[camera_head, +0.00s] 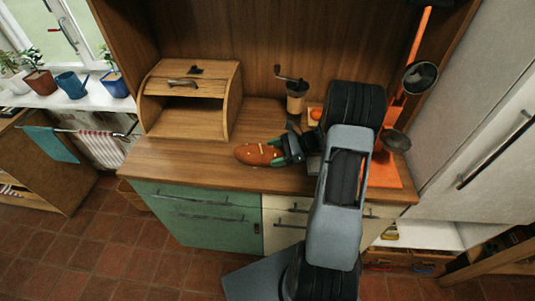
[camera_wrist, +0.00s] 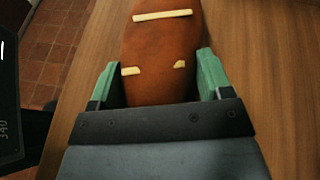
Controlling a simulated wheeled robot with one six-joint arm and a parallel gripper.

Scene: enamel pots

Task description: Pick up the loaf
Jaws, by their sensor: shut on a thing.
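The loaf (camera_head: 259,154) is brown and oblong with pale score marks. It is at the wooden counter (camera_head: 183,161), in front of the bread box; I cannot tell whether it touches the counter. My gripper (camera_head: 290,149) has its green fingers shut on the loaf's right end. In the wrist view the loaf (camera_wrist: 163,45) points away between the two green fingers of my gripper (camera_wrist: 164,80), one on each side. The loaf's near end is partly hidden by the gripper's dark plate.
A wooden bread box (camera_head: 190,125) with an open front stands behind and left of the loaf. A coffee grinder (camera_head: 296,92) and an orange fruit (camera_head: 316,113) stand at the back. An orange stand (camera_head: 385,172) holding dark pans is at the right. The counter's front edge is close.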

